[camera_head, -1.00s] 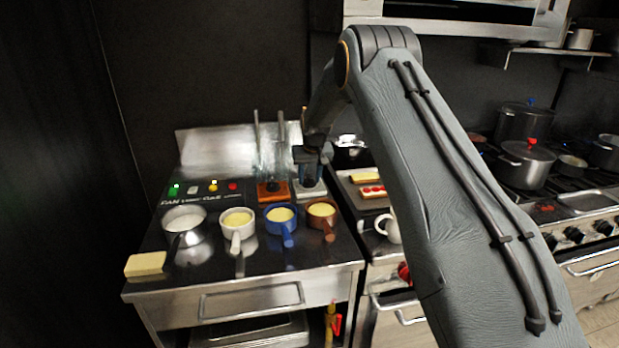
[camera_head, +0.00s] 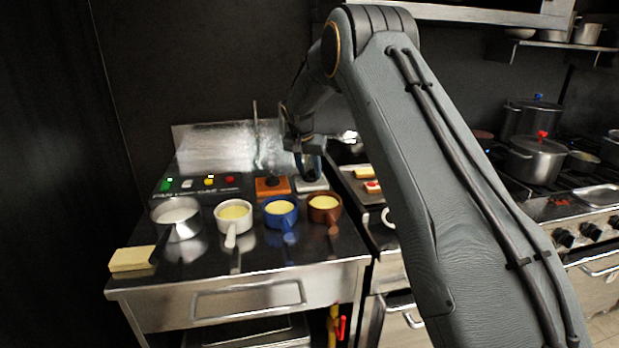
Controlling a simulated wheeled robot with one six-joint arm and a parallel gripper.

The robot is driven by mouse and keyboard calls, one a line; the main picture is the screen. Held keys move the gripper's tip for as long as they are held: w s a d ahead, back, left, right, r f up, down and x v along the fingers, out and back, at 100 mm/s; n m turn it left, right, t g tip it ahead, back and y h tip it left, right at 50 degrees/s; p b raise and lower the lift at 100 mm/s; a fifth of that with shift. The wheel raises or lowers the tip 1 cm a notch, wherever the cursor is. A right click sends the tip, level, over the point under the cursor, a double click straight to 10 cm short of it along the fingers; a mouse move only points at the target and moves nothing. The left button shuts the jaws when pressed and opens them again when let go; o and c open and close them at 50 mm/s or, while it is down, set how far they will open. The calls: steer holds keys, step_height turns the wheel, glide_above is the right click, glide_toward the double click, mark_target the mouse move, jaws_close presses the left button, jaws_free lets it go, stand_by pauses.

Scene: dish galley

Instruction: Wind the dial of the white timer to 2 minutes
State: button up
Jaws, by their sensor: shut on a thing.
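The white timer (camera_head: 311,186) is a low pale block on the steel counter, at the back right beside an orange-brown timer (camera_head: 266,188) with a dark dial. My gripper (camera_head: 311,173) points down over the white timer and is shut on its dial. The jaws hide the dial, so I cannot read its setting.
In front of the timers stand a steel pan (camera_head: 178,226), a white pan (camera_head: 234,220), a blue pan (camera_head: 281,217) and a brown pan (camera_head: 323,213). A yellow block (camera_head: 131,259) lies at the front left. A panel with coloured buttons (camera_head: 200,190) is behind the pans.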

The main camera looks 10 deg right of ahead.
steer(key=shift+m+h+b, duration=0.3)
steer(key=shift+m+b, duration=0.25)
steer(key=shift+m, duration=0.05)
steer(key=o, duration=1.1)
steer(key=shift+c, duration=0.2)
steer(key=b+v, duration=0.2)
steer(key=v, duration=0.5)
steer(key=shift+r, duration=0.35)
